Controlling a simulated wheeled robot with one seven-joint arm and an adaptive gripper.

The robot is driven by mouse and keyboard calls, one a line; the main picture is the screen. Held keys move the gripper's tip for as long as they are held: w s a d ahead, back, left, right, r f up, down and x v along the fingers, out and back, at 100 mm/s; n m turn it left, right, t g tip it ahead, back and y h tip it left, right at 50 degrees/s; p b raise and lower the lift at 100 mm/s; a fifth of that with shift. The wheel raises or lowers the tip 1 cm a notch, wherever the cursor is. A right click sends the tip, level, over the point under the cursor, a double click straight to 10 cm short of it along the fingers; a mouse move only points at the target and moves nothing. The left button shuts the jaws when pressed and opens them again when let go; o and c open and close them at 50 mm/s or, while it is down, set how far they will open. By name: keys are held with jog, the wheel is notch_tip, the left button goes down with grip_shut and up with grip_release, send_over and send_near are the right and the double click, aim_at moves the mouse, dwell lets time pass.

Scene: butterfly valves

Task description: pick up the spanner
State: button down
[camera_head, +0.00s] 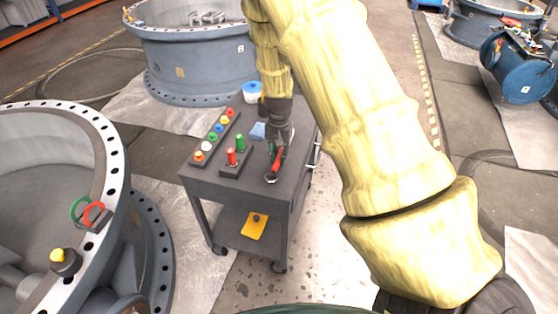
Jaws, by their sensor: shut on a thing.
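The spanner (277,161) shows as a red-handled tool with a small metallic lower end, over the right part of the dark cart top. My gripper (279,145) points down above the cart at the end of my yellow-sleeved arm. It is shut on the spanner's upper part. The fingers hide much of the tool. I cannot tell whether its lower end touches the cart top.
The grey cart (243,199) carries a row of coloured buttons (213,138), red and green upright pieces (236,151), a blue block (258,131) and a blue-lidded tub (252,91). Large valve bodies stand left (118,190) and behind (196,62). A yellow item (254,228) lies on the lower shelf.

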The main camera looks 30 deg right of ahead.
jog(key=s+a+r+b, duration=0.1)
jog(key=s+a, duration=0.3)
jog(key=s, duration=1.1)
jog(key=shift+s+a+r, duration=0.2)
jog(key=shift+r, duration=0.25)
